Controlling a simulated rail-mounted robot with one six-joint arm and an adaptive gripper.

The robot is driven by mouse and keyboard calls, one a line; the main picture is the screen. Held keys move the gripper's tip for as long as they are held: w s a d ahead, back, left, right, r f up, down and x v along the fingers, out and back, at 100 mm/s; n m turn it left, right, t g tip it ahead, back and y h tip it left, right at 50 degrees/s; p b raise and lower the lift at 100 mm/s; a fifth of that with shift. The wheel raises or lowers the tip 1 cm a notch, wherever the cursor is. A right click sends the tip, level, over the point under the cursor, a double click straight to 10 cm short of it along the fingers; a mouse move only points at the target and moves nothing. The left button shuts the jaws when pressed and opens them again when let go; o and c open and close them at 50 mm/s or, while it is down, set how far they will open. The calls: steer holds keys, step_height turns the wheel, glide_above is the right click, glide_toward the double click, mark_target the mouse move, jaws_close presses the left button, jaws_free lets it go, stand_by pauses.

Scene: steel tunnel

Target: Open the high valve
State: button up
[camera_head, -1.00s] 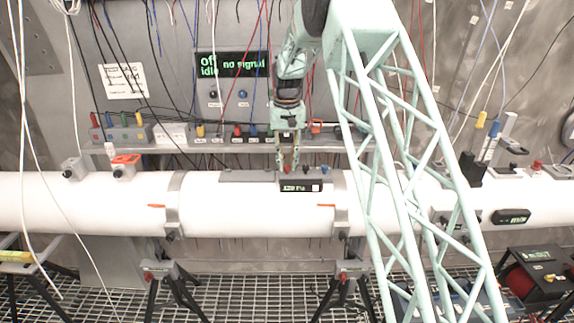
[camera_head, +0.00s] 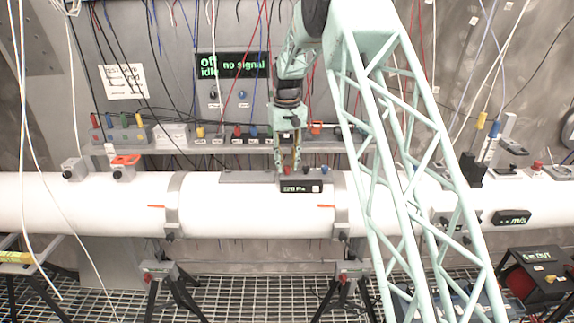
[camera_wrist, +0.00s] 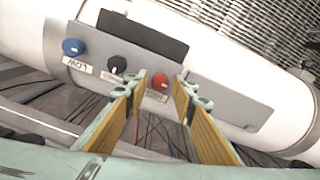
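In the wrist view, a grey valve panel (camera_wrist: 222,98) on the white pipe carries a red knob (camera_wrist: 160,82), a black knob (camera_wrist: 117,64) and a blue knob (camera_wrist: 73,47). A label reading LOW sits by the blue knob; the label by the red knob is mostly hidden. My gripper (camera_wrist: 160,92) is open, its yellow-lined fingers on either side of the red knob, with visible gaps. I cannot tell how deep the fingertips reach. In the head view, my gripper (camera_head: 289,172) points down at the panel, above a small display (camera_head: 301,187) reading about 220 Pa.
The white pipe (camera_head: 90,200) runs across the view, held by clamps (camera_head: 174,205). A shelf (camera_head: 230,148) with coloured connectors stands behind my gripper. Cables hang in front at the left. An orange-topped fitting (camera_head: 125,163) sits on the pipe to the left.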

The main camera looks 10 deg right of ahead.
mark_target(287, 167)
steer(key=shift+o, duration=0.7)
steer(key=shift+r, duration=0.15)
step_height(287, 167, up, 12)
stand_by(0.4)
stand_by(0.4)
